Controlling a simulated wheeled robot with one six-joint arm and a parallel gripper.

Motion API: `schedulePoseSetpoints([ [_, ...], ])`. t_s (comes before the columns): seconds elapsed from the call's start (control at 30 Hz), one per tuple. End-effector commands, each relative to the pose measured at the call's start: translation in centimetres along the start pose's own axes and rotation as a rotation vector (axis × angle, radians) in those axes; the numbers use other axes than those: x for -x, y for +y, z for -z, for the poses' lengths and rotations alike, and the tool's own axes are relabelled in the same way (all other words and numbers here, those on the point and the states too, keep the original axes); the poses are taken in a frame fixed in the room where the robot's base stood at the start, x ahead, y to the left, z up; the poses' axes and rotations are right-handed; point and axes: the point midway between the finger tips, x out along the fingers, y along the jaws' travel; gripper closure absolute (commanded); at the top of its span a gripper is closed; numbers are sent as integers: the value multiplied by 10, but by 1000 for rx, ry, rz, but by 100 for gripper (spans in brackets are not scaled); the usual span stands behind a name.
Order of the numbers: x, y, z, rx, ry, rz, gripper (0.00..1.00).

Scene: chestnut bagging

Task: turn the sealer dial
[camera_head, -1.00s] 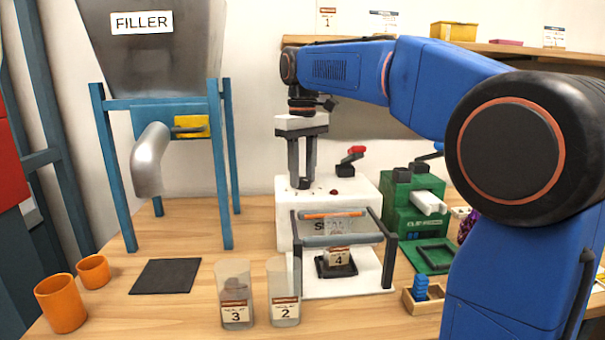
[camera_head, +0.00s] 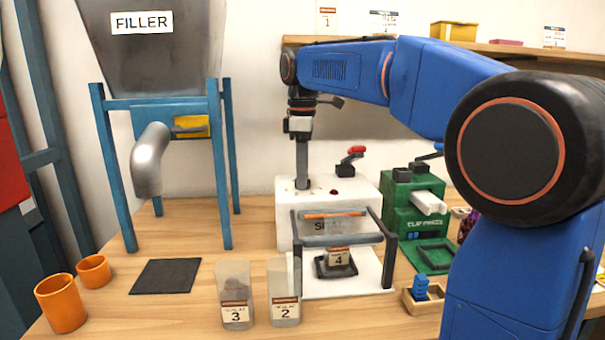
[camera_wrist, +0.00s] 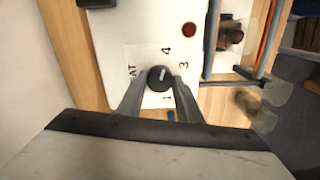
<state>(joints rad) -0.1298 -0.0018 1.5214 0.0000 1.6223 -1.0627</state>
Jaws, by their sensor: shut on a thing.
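The sealer (camera_head: 300,232) is a white box on the table, with a bar frame on its front. Its dial (camera_wrist: 158,75) is a small black knob with a white pointer mark, in the wrist view. Printed marks, including 4, 3 and 1, surround it; I cannot tell which one the pointer meets. My gripper (camera_wrist: 160,80) points down, with one grey finger on each side of the dial, shut on it. In the head view my gripper (camera_head: 302,184) stands on the sealer's top and hides the dial.
A bag labelled 4 (camera_head: 338,258) stands at the sealer's front bars. Bags 3 (camera_head: 236,314) and 2 (camera_head: 285,310) stand in front. A red-knobbed lever (camera_head: 357,150) and the green clip press (camera_head: 415,210) are to the right. A dark mat (camera_head: 165,276) lies left.

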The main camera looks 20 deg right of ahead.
Motion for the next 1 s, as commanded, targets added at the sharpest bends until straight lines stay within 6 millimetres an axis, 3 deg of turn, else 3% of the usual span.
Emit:
schedulePoseSetpoints([
  [0.67, 1, 1, 0, 67, 1, -3, 90],
  [0.7, 1, 1, 0, 67, 1, -3, 66],
  [0.77, 1, 0, 0, 66, 1, -3, 51],
  [1.0, 0, 0, 0, 66, 0, -1, 49],
])
